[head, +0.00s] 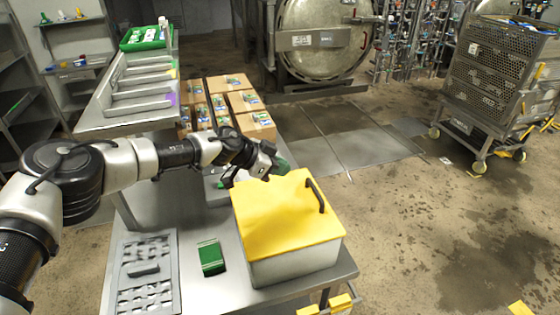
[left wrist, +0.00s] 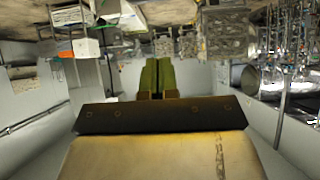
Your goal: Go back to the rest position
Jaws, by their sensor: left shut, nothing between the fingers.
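My left arm comes in from the left of the head view, stretched out over the steel table (head: 190,285). My left gripper (head: 272,167) hangs over the back left part of the yellow-lidded box (head: 285,215). I cannot tell from this view whether it touches the lid. In the left wrist view the two green fingers (left wrist: 157,78) are together, with nothing between them. My right gripper is not in view.
A green block (head: 211,257) and a grey tray with cut-outs (head: 145,275) lie on the table. A mesh cart (head: 490,80) stands at the right. The floor between is open.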

